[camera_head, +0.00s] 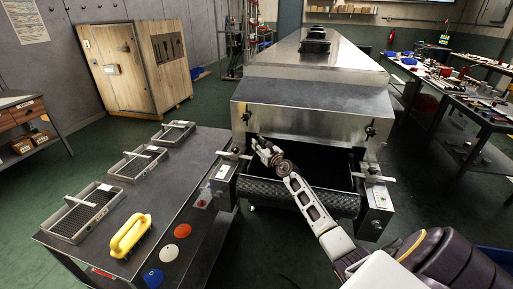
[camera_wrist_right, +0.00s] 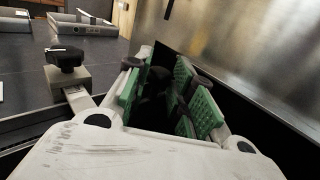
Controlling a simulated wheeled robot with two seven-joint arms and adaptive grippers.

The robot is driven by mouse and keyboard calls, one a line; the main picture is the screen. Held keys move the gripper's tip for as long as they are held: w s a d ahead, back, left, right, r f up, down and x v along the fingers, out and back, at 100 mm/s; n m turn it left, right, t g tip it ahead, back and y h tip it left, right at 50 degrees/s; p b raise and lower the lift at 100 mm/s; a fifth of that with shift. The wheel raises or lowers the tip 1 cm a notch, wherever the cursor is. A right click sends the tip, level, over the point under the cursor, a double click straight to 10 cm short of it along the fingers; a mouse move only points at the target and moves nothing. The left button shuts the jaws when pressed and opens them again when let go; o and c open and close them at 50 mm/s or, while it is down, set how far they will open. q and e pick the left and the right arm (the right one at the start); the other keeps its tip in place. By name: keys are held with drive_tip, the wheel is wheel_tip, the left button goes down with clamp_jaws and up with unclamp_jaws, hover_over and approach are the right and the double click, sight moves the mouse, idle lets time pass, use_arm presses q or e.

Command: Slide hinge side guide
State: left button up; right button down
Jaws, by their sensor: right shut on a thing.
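A side guide (camera_head: 233,154) with a black clamp knob and a metal bar sits at the left of the dryer's mouth. A matching guide (camera_head: 372,177) sits at the right; which one is on the hinge side I cannot tell. My right gripper (camera_head: 262,147) is at the left guide's inner end. In the right wrist view, the left guide's knob and block (camera_wrist_right: 66,72) stand beside my right gripper (camera_wrist_right: 162,98). Its green-padded fingers are shut on a dark part, seemingly of that guide, mostly hidden between them. My left gripper is out of view.
The tunnel dryer (camera_head: 305,118) has a dark belt roller (camera_head: 295,196) below its mouth. A wooden cabinet (camera_head: 135,65) stands behind. Tool benches (camera_head: 480,120) stand at the right.

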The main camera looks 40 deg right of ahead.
drive_tip(key=c, duration=1.3)
unclamp_jaws()
drive_tip(key=shift+o, duration=0.2)
drive_tip(key=shift+s+a, duration=0.1)
drive_tip(key=shift+s, duration=0.05)
drive_tip(key=shift+s+a, duration=0.15)
drive_tip(key=shift+s, duration=1.8)
drive_tip(key=shift+s+a, duration=0.15)
drive_tip(key=shift+s, duration=1.75)
drive_tip(key=shift+s+a, duration=0.15)
drive_tip(key=shift+s, duration=1.8)
